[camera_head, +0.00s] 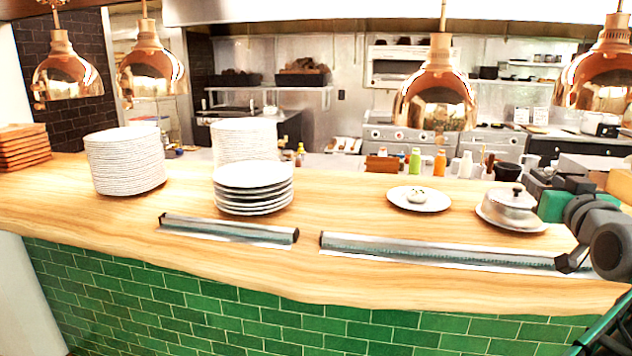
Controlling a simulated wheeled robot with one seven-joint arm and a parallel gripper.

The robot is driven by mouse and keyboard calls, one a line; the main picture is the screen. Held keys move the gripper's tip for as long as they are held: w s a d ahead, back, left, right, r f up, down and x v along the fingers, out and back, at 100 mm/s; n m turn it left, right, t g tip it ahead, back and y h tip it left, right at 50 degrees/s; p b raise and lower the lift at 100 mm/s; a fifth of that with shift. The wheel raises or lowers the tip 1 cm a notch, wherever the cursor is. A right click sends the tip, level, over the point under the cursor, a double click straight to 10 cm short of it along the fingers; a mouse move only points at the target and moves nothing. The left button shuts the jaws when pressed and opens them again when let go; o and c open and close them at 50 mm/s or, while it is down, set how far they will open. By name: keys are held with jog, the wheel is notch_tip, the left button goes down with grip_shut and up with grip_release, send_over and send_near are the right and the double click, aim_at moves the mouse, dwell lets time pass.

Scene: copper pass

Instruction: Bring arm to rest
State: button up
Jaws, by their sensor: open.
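My arm enters at the right edge, with dark rounded links and a green section above the wooden counter (330,265). My gripper (536,183) appears as small dark parts at the arm's far end, just right of the domed metal lid. The fingers are small and partly hard to make out; it is open, and I see nothing held in it. The lid (511,198) sits on a white plate (488,219). To its left, another white plate (419,203) bears a small pale item (417,195).
Plate stacks (124,163) (253,190) stand on the counter's left half. Two metal rails (228,229) (440,251) lie along its front. Copper lamps (437,95) (601,75) hang above. Bottles (415,161) stand behind. Bare counter lies between the plate stacks and the right-hand plates.

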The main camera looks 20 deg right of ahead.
jog(key=w+a+f+n+g+y+p, duration=0.15)
jog(key=w+a+f+y, duration=0.25)
jog(key=w+a+f, duration=0.55)
jog(key=w+a+f+n+g+y+p, duration=0.15)
jog(key=a+f, duration=0.25)
jog(key=a, duration=0.5)
jog(key=w+a+f+g+y+p, duration=0.1)
jog(key=a+f+g+y+p, duration=0.15)
jog(key=a, duration=0.55)
jog(key=s+a+f+n+g+p, duration=0.1)
jog(key=s+a+f+g, duration=0.2)
jog(key=s+a+f, duration=0.3)
jog(key=s+a+f+n+g+y, duration=0.1)
jog(key=s+a+f+n+g, duration=0.1)
jog(key=s+a+f, duration=0.5)
jog(key=s+a+g, duration=0.1)
jog(key=s+a, duration=0.1)
jog(key=a, duration=0.4)
jog(key=shift+f+g+p, duration=0.15)
jog(key=shift+g+p, duration=0.2)
jog(key=shift+p, duration=0.05)
jog(key=shift+c, duration=0.8)
